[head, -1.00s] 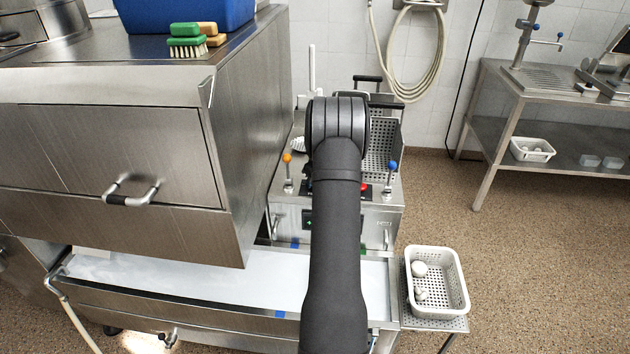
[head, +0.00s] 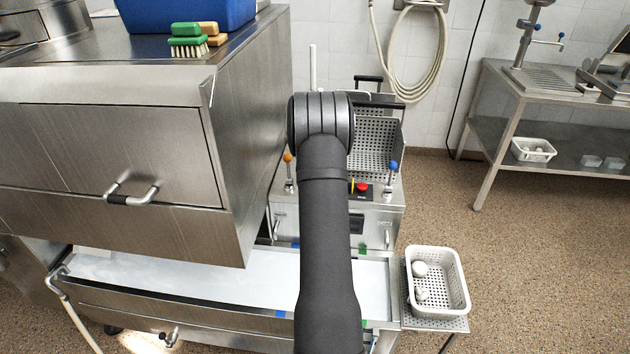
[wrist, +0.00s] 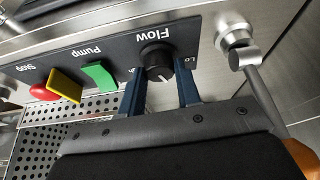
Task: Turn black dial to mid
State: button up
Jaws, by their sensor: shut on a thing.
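The black dial (wrist: 156,58) sits on a dark panel under the word "Flow" in the wrist view, which shows the panel upside down or tilted. A "Lo" mark is at its right. The two blue fingers of my gripper (wrist: 160,82) stand on either side of the dial and are shut on it. A light pointer line shows faintly on the dial face; its exact setting is hard to read. In the head view my arm hides the dial and the gripper.
Beside the dial are a green switch (wrist: 100,77) marked "Pump", a yellow flap (wrist: 65,84) and a red stop button (head: 362,188). A metal lever (wrist: 240,52) stands close on the other side. A perforated basket (head: 374,160) is behind the panel.

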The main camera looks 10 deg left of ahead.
jog(key=shift+a+m+h, duration=0.1)
jog(key=shift+m+h, duration=0.6)
jog(key=shift+m, duration=1)
jog(key=o, duration=1)
jog(key=shift+c, duration=0.2)
jog(key=v, duration=1.7)
jog(key=shift+r, duration=0.2)
jog(key=shift+w+a+f, duration=0.1)
jog(key=shift+a, duration=0.05)
jog(key=x, duration=1.7)
jog(key=shift+f, duration=0.15)
